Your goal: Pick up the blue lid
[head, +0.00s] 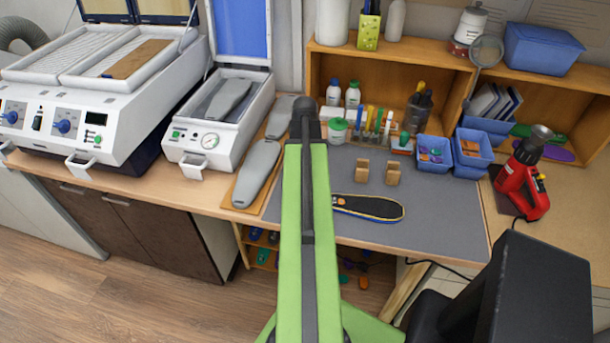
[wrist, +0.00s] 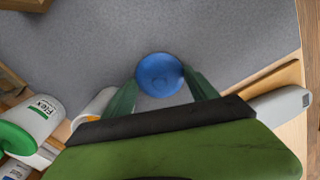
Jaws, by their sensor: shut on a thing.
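The round blue lid (wrist: 160,74) shows in the wrist view, between the two dark green fingers of my gripper (wrist: 161,80). The fingers press on its left and right sides, so the gripper is shut on it. Grey mat shows around the lid; I cannot tell how high the lid is above it. In the head view my green arm reaches toward the back of the mat and hides the gripper and the lid.
A white jar labelled Flex with a green lid (wrist: 15,138) is close to my gripper's left in the wrist view. A grey foot form (head: 258,172) lies left of the grey mat (head: 440,225). A dark insole (head: 370,207) and two wooden blocks (head: 362,171) lie on the mat.

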